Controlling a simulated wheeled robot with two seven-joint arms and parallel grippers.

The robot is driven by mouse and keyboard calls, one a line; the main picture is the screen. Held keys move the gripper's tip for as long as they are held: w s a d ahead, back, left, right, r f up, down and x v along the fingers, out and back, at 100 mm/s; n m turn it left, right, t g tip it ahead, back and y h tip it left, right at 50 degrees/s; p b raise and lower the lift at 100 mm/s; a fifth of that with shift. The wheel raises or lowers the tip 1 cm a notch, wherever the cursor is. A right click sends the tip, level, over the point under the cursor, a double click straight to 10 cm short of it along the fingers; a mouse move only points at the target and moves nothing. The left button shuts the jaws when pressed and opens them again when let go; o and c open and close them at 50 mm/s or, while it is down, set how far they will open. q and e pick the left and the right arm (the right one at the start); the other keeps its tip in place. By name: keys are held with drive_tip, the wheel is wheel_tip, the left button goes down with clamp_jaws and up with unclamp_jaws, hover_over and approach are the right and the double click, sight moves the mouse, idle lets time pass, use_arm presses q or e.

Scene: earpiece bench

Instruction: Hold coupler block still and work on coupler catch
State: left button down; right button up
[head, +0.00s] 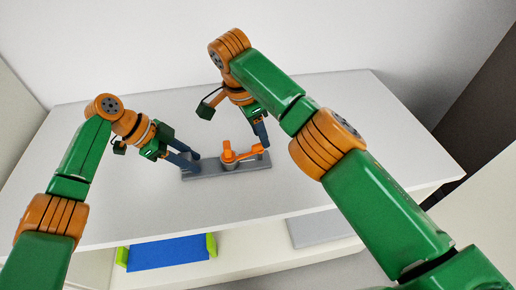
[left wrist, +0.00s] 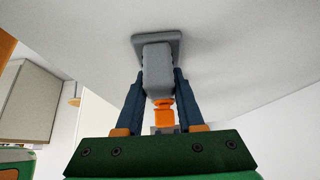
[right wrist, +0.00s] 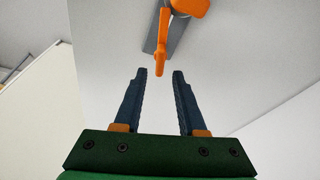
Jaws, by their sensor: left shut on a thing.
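The coupler block (head: 207,172) is a long grey base lying on the white table. An orange coupler catch (head: 240,156) with a lever arm sits on it. My left gripper (head: 194,165) is at the left end of the block. In the left wrist view it is shut on a grey upright part of the block (left wrist: 157,65), with a finger on each side. My right gripper (head: 264,143) is above the right end. In the right wrist view it is open, and the catch's lever tip (right wrist: 160,68) appears between the fingertips. I cannot tell its depth.
The white tabletop (head: 340,120) around the block is clear. Below the front edge, a shelf holds a blue bin (head: 165,254) with yellow-green ends and a grey flat item (head: 320,228). A plain wall stands behind the table.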

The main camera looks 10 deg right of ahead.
sight(261, 150)
drive_tip(key=shift+r, duration=0.1)
wheel_tip(261, 150, up, 2)
drive_tip(key=m+y, duration=0.2)
drive_tip(key=shift+d+m+g+y, duration=0.15)
drive_tip(key=shift+m+g+y, duration=0.15)
drive_tip(key=shift+m+g, duration=0.1)
drive_tip(key=n, duration=0.2)
drive_tip(key=shift+n, duration=0.4)
drive_tip(key=shift+f, duration=3.5)
drive_tip(key=shift+c, duration=0.2)
clamp_jaws()
